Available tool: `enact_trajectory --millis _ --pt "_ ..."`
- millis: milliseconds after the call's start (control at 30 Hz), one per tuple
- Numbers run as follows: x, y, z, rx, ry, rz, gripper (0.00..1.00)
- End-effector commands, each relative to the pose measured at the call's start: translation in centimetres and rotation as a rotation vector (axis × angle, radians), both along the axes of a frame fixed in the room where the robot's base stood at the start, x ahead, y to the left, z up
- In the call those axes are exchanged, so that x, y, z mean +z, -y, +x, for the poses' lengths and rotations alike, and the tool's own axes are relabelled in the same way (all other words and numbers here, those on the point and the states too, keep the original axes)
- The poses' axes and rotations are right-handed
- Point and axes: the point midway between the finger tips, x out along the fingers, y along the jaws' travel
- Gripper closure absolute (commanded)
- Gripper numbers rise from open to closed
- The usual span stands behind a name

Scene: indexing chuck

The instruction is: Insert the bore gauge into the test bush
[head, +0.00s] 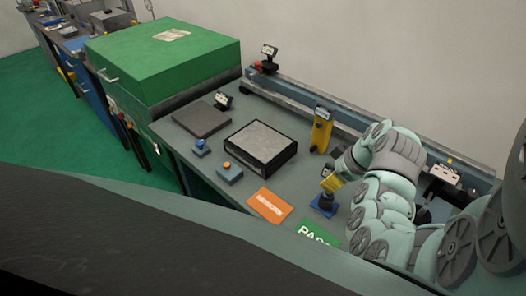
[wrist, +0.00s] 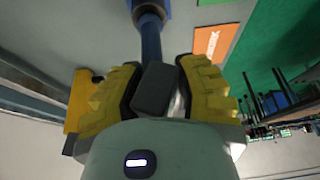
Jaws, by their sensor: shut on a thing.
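My gripper (head: 331,182) is at the right of the bench, its yellow fingers pointing down over a small blue base. In the wrist view my gripper (wrist: 160,88) is shut on the bore gauge, with its dark grey block (wrist: 158,90) between the fingers. A blue shaft (wrist: 152,48) runs from the block toward a dark ring, apparently the test bush (wrist: 149,14), on a blue base. The bush and base also show in the head view (head: 323,207). The shaft lines up with the ring; I cannot tell how deep its tip sits.
A yellow stand (head: 321,130) rises behind the gripper. A black-sided plate (head: 262,145), a blue block with an orange knob (head: 229,174) and an orange card (head: 269,205) lie to the left. A green card (head: 318,236) lies in front. A rail (head: 300,95) runs along the back.

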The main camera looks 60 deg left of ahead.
Motion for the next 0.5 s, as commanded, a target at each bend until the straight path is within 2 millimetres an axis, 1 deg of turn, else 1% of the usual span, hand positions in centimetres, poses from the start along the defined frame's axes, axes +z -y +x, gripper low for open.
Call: enact_trajectory --millis 500 --pt "-0.57 -0.07 0.01 0.0 0.001 0.002 1.0"
